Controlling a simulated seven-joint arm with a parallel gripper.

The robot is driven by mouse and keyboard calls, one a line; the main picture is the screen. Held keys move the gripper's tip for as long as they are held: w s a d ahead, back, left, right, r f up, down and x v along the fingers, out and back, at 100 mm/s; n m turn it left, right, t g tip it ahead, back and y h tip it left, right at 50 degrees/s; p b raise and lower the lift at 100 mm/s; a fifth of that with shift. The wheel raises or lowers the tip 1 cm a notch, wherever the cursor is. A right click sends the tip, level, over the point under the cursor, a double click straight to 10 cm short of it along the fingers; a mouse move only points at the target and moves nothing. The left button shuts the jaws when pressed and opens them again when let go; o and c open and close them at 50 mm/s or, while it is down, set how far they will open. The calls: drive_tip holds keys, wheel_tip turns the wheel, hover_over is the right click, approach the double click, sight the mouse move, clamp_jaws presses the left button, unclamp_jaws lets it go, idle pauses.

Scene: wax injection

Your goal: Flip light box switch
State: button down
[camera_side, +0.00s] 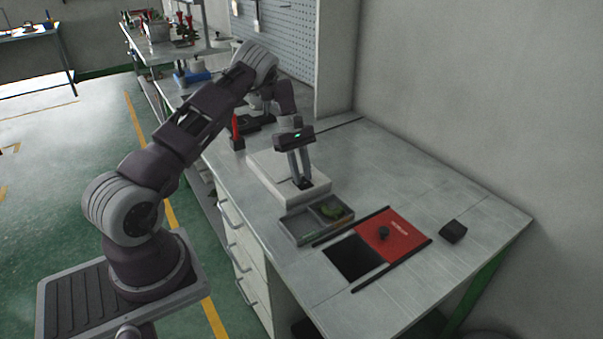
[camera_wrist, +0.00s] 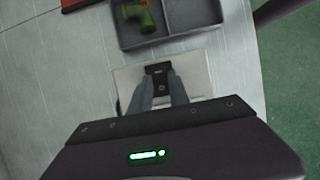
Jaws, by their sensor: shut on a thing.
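The light box (camera_side: 271,177) is a low, pale box on the workbench, left of the middle of the bench in the side view. Its pale end also shows in the wrist view (camera_wrist: 126,82). The switch (camera_wrist: 158,69) is a small black piece on top of that end, with faint marks on it. It shows as a dark spot in the side view (camera_side: 303,184). My gripper (camera_side: 302,182) points down at the switch, its fingers close together and shut on it. In the wrist view the fingertips (camera_wrist: 161,77) meet the switch's near sides and hide part of it.
A grey two-part tray (camera_side: 304,242) with a green piece (camera_side: 333,211) stands close in front of the light box. Beyond it are a red sliding cover (camera_side: 396,235) beside a dark opening (camera_side: 353,259) and a small black block (camera_side: 453,231). A wall bounds the bench's right side.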

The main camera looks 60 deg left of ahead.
drive_tip(key=shift+d+r+y, duration=0.1)
drive_tip(key=shift+d+y, duration=0.25)
drive_tip(key=shift+y, duration=1.05)
drive_tip(key=c, duration=1.2)
unclamp_jaws()
drive_tip(key=shift+c, duration=0.2)
drive_tip(key=r, duration=0.4)
drive_tip(key=a+r, duration=0.1)
drive_tip(key=r, duration=0.2)
